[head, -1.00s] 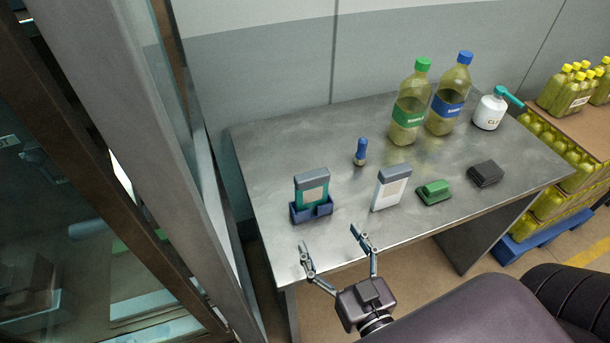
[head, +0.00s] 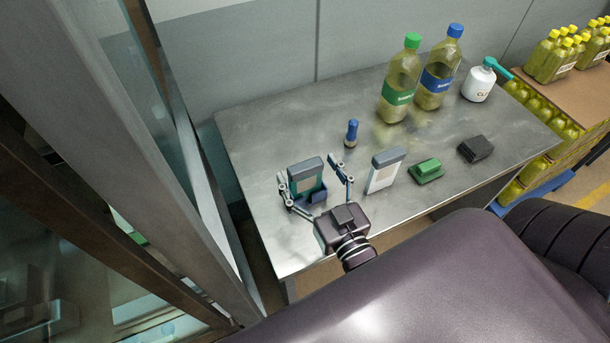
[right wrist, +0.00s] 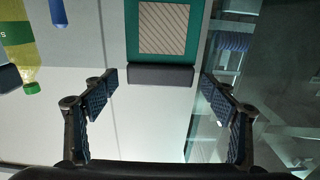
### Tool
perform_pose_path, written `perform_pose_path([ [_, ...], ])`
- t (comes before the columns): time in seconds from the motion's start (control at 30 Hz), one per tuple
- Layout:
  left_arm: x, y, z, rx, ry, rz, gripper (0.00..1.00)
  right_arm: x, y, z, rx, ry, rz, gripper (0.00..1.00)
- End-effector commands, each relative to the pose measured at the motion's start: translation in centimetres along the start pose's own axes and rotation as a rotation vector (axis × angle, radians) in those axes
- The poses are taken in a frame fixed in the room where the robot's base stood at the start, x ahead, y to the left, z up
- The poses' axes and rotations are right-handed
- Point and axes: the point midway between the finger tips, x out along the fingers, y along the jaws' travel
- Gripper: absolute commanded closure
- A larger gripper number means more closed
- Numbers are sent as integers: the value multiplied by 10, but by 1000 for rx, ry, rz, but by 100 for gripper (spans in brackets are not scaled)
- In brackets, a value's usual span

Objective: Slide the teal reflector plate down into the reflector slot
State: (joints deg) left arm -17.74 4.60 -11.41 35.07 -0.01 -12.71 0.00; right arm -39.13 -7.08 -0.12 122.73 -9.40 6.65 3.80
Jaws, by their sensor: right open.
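The teal reflector plate (head: 304,181), with a grey top edge and a pale label, stands upright in a low dark-blue holder (head: 319,195) at the table's left front. I cannot tell how deep it sits or whether this holder is the reflector slot. My right gripper (head: 309,170) is open, its fingers on either side of the plate. In the right wrist view the plate (right wrist: 163,28) hangs upside down at the top centre, between and beyond the open fingers (right wrist: 158,82), with gaps on both sides. The gripper partly hides the holder. My left gripper is out of view.
A white box with a grey top (head: 385,172) stands right of the gripper, with a green block (head: 427,172) and a black block (head: 476,149) beyond. A small blue-topped bottle (head: 351,133) stands behind. Two large bottles (head: 400,88) are farther back. A metal frame (head: 190,170) rises left.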

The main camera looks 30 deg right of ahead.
Motion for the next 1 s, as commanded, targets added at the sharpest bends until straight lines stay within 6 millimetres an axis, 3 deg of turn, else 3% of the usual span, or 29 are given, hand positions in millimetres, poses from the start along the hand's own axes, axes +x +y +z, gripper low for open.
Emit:
perform_pose_path([
  [0.2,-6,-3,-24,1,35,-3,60,17,0,0,0,0,0,22],
  [0.47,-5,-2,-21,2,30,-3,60,18,0,1,0,-1,0,23],
  [1.0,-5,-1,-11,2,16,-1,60,18,0,1,0,-1,0,82],
])
